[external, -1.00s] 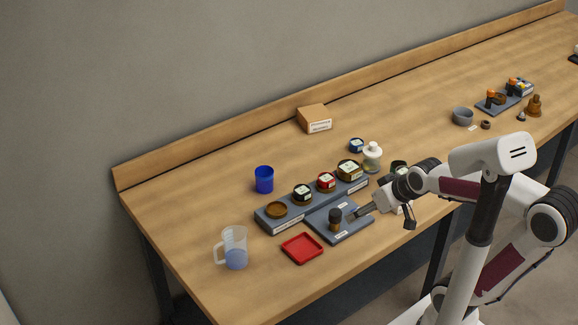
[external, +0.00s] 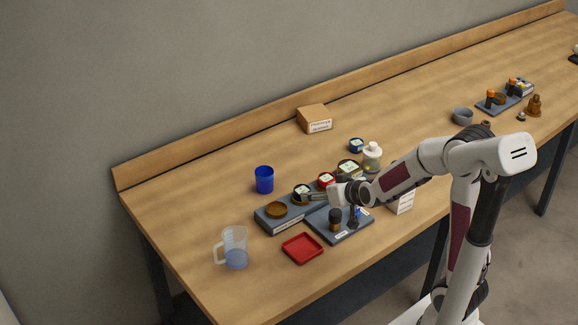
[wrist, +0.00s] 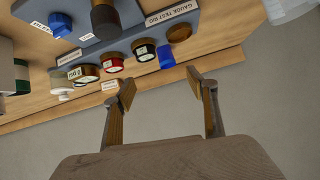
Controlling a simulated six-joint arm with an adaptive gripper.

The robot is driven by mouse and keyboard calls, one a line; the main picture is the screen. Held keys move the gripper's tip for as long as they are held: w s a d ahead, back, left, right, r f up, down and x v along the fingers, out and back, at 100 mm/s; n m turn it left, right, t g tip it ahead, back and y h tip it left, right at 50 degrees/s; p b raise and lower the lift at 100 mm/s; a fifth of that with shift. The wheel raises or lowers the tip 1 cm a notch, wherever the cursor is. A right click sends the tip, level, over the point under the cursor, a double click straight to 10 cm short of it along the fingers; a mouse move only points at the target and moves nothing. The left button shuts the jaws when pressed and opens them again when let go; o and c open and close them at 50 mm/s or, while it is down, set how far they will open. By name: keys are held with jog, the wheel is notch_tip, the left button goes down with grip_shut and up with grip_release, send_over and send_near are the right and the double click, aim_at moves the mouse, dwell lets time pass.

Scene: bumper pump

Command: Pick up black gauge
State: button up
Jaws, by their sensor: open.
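The black gauge (external: 302,191) has a pale face and sits on the grey gauge rig, between the empty-looking brown round seat (external: 276,210) and the red gauge (external: 326,179). It also shows in the wrist view (wrist: 144,50), beyond my fingertips and between the two fingers' lines. My gripper (external: 311,196) is beside the black gauge in the external view, its fingers partly overlapping it. In the wrist view my gripper (wrist: 161,84) is open with nothing between its fingers. I cannot tell whether a finger touches the gauge.
The rig (external: 285,222) also holds a yellow-rimmed gauge (external: 347,168). A grey plate (external: 350,236) with a dark knob (external: 335,218) lies in front. A blue cup (external: 264,180), red tray (external: 302,248), measuring jug (external: 234,248) and white-capped bottle (external: 372,157) stand nearby.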

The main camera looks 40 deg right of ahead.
jog(key=t+h, duration=0.2)
send_near(303, 191)
jog(key=w, duration=0.2)
jog(key=shift+w+d+f+m+h, duration=0.4)
jog(key=shift+d+f+m, duration=0.1)
jog(key=shift+f, duration=0.2)
jog(key=shift+x, duration=1.25)
jog(key=shift+a+x, duration=0.15)
jog(key=shift+x, duration=0.65)
jog(key=shift+a+x, duration=0.2)
jog(key=shift+x, duration=1.65)
